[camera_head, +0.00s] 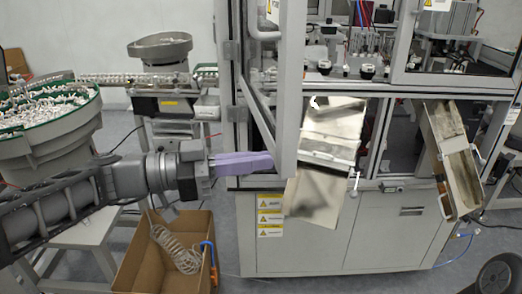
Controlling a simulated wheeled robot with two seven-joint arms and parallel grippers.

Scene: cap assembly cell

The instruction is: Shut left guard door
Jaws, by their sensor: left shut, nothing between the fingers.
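The left guard door (290,85) is a grey-framed panel hinged on the left post of the assembly cell. It stands swung out towards me, at an angle to the cell front. My left gripper (268,161) reaches in from the left with its purple fingers closed and empty. Its fingertips are beside the lower part of the door frame; I cannot tell whether they touch it. My right gripper is not in view; only a dark rounded part shows at the lower right corner.
A cardboard box (130,268) with coiled clear tubing stands on the floor below my left arm. A bowl feeder (45,128) full of small parts is at the left. Metal chutes (452,155) jut out from the cell front. Another feeder bowl (160,46) stands behind.

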